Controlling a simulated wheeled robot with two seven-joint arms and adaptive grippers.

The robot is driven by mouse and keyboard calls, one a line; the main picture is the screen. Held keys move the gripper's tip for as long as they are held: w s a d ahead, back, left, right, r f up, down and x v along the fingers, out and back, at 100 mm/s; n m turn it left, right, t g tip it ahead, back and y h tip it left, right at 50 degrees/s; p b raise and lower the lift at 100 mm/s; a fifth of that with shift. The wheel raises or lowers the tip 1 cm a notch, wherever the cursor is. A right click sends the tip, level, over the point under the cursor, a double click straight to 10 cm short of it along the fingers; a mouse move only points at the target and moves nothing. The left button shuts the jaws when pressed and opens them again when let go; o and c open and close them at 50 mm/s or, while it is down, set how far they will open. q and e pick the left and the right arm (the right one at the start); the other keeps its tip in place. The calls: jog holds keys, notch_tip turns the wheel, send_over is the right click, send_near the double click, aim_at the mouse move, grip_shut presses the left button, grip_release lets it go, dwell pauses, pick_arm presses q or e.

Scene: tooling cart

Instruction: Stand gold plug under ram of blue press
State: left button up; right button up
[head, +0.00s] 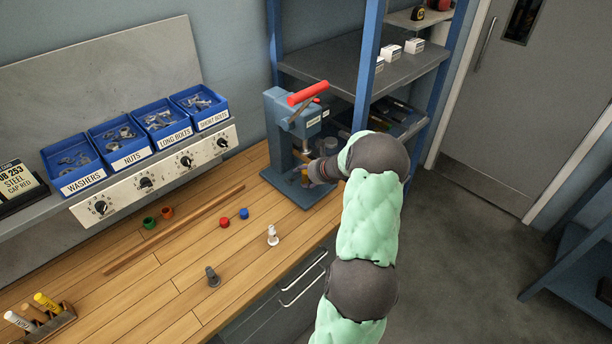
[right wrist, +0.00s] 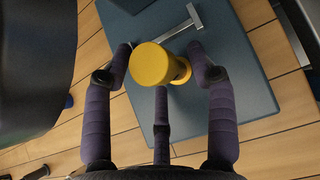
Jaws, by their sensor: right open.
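The blue press (head: 292,130) stands at the back right of the bench, with a red-handled lever and a flat blue base, which also shows in the right wrist view (right wrist: 235,65). The gold plug (right wrist: 152,66), a spool shape with a wide round top, is over that base in the right wrist view. In the head view only a small yellow patch of it shows (head: 305,177). My right gripper (right wrist: 160,70) is open, its fingers spread around the plug with visible gaps at the sides. Whether the plug is exactly below the ram cannot be told. My left gripper is out of view.
A wooden strip (head: 175,230) lies along the bench. A white piece (head: 272,236) and a grey piece (head: 212,278) stand nearer the front. A shelf rack (head: 350,65) rises behind the press.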

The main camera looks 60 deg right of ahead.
jog(key=p+v, duration=0.2)
jog(key=v, duration=1)
jog(key=shift+r, duration=0.1)
